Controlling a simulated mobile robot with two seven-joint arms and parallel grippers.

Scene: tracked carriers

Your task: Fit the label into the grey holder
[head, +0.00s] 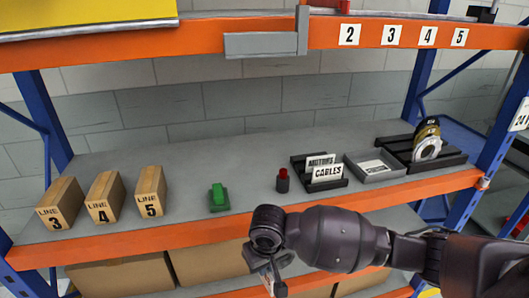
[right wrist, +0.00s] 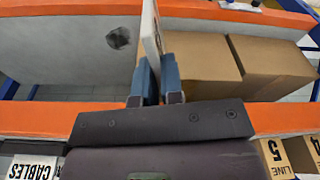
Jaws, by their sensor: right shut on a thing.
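My right gripper (head: 268,277) hangs in front of the lower orange beam, partly hidden by my wrist. In the right wrist view its blue fingers (right wrist: 156,78) are shut on a thin white label (right wrist: 151,28), seen nearly edge-on, so its print cannot be read. A grey holder (head: 262,44), a flat strip with an upright piece at its right end, is on the upper orange beam, well above and apart from the gripper. My left gripper is not in view.
On the shelf (head: 250,155) stand LINE boxes (head: 103,196), a green object (head: 218,197), a red-topped black object (head: 283,181), a black tray with MOTORS and CABLES cards (head: 327,172), a grey tray (head: 385,174) and a black rack with rolls (head: 450,158). Cartons (head: 210,262) sit below.

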